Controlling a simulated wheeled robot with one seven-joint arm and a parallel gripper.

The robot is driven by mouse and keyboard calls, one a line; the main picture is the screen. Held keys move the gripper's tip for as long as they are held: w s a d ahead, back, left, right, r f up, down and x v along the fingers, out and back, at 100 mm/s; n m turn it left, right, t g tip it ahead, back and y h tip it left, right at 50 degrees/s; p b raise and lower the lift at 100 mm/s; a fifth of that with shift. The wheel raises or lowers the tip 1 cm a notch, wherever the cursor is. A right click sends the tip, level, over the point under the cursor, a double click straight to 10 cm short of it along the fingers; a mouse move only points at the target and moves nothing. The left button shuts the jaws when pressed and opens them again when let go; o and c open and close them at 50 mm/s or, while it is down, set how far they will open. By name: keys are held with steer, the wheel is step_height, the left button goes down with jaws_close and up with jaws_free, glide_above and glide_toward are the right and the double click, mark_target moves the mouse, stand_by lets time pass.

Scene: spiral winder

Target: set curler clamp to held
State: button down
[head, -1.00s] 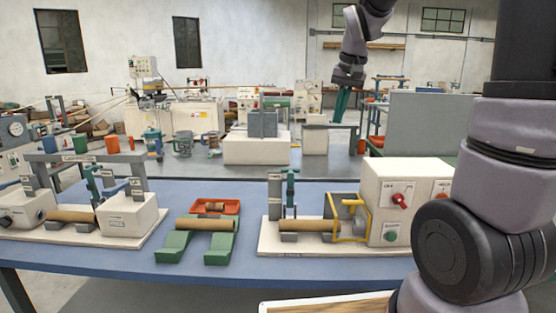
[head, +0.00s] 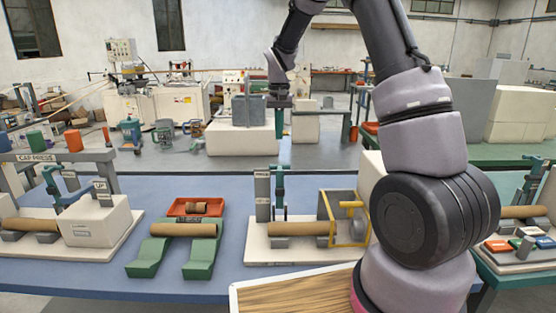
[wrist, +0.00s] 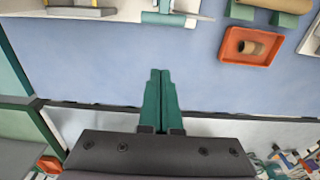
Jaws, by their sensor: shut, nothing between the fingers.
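The middle station has a cream base (head: 258,252), a brown tube (head: 298,228) lying across it, and a yellow guard frame (head: 350,242) at its right end. A teal lever clamp (head: 281,192) stands over the tube beside a grey post. I cannot tell its setting. In the wrist view, part of this station shows at the top edge, with a teal part (wrist: 165,18). My gripper (head: 281,136) hangs beyond the lever in the head view. In the wrist view its green fingers (wrist: 159,72) are together and empty above bare blue bench. My arm hides most of the station's control box.
An orange tray (head: 196,207) with a small roll sits behind a green cradle (head: 200,252) holding another tube. A cap press (head: 100,224) stands left. Blue bench (head: 150,200) is clear between them. Another station (head: 525,215) is at right; a wooden-topped surface (head: 290,292) is in front.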

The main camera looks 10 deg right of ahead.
steer(key=s+f, duration=0.3)
steer(key=f, duration=0.5)
steer(key=shift+s+a+f, duration=0.3)
steer(key=shift+f, duration=0.1)
